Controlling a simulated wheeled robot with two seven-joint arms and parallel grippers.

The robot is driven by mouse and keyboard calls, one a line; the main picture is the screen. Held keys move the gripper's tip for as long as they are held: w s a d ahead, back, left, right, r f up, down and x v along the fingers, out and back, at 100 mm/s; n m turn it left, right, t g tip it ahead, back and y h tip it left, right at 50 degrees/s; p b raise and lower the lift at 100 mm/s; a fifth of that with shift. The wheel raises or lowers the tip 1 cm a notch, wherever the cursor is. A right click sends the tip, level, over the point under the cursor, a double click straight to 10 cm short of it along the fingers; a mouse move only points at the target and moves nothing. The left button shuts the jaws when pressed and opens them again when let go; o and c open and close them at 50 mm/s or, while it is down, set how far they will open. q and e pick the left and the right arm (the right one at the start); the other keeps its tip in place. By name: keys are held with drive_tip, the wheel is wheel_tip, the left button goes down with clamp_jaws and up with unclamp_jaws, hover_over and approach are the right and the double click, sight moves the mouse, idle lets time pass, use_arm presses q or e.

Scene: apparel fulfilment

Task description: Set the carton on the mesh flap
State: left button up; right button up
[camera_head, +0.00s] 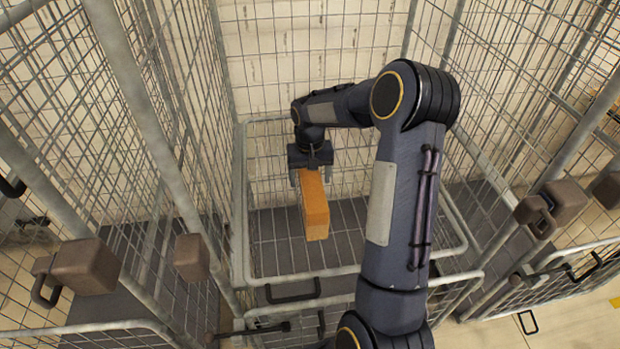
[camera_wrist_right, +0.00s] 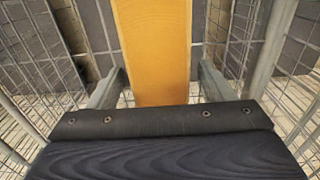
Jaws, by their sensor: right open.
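An orange carton (camera_head: 315,212) stands out over the mesh flap (camera_head: 345,269), a grey tube frame with wire mesh inside the middle cage. I cannot tell for sure whether its underside touches the mesh. My right gripper (camera_head: 310,178) is at the far end of the carton, fingers open on either side of it. In the right wrist view the carton (camera_wrist_right: 152,50) runs up between the two spread fingers, with a visible gap on each side. The carton's far end is partly hidden by the gripper. My left gripper is not in view.
Tall wire cage walls stand close on the left (camera_head: 130,90) and right (camera_head: 575,150) of the arm. Brown latch blocks (camera_head: 85,267) sit on the cage posts on both sides. A pale brick wall (camera_head: 310,40) is behind. Open mesh lies right of the carton.

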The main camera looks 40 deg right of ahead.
wheel_tip(320, 180, up, 11)
drive_tip(key=s+a+r+n+t+y, duration=0.25)
drive_tip(key=s+a+r, duration=0.35)
drive_tip(key=s+a, duration=0.4)
drive_tip(key=s+a+f+n+t, duration=0.1)
drive_tip(key=s+a+f, duration=0.1)
drive_tip(key=s+a, duration=0.2)
drive_tip(key=s+a+f+t+y, duration=0.1)
drive_tip(key=s+a, duration=0.4)
drive_tip(key=s, duration=0.5)
drive_tip(key=shift+s+f+n+t, duration=0.2)
drive_tip(key=shift+f+n+t, duration=0.15)
drive_tip(key=shift+f+t, duration=0.25)
